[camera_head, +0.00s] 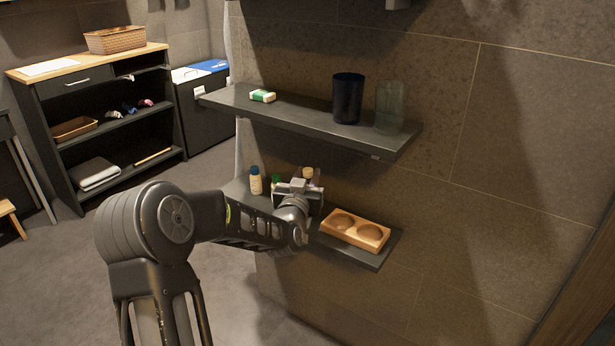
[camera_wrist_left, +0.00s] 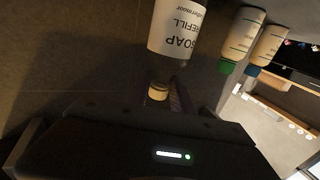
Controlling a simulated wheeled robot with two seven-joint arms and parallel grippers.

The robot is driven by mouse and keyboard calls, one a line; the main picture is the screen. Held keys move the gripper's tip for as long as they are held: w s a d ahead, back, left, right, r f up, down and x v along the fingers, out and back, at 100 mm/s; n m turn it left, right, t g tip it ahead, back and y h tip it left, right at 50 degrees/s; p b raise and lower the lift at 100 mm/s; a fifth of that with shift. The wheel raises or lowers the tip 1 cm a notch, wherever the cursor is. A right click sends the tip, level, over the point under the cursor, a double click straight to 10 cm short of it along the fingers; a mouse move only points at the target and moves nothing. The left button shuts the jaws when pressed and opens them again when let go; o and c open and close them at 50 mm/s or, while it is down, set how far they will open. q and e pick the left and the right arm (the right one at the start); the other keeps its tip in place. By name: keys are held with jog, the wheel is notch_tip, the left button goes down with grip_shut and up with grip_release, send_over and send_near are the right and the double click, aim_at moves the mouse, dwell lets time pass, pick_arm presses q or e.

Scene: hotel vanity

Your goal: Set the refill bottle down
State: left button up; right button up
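The soap refill bottle (camera_wrist_left: 178,30) is white with a tan cap (camera_wrist_left: 157,91). It shows upside down in the left wrist view, as do its neighbours, so it stands upright. In the head view its tan cap (camera_head: 308,173) shows just behind my left gripper (camera_head: 298,190), which hides most of the body. My left gripper is over the lower shelf (camera_head: 372,262), its fingers close around the bottle and seemingly shut on it. The bottle's base is out of sight, so I cannot tell whether it touches the shelf. My right gripper is not in view.
A blue-capped bottle (camera_head: 255,181) and a green-capped bottle (camera_head: 276,182) stand left of the gripper. A wooden two-hollow holder (camera_head: 356,231) sits empty to the right. The upper shelf (camera_head: 300,116) overhangs, carrying a dark cup (camera_head: 348,98), a glass (camera_head: 390,107) and a small box (camera_head: 262,96).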

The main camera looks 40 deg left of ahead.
pick_arm(q)
jog(key=shift+o, duration=1.4)
jog(key=shift+r, duration=0.2)
jog(key=shift+s, duration=0.15)
jog(key=v, duration=1.1)
jog(key=shift+s+d+p, duration=0.2)
jog(key=shift+s+p, duration=0.1)
jog(key=shift+p, duration=0.15)
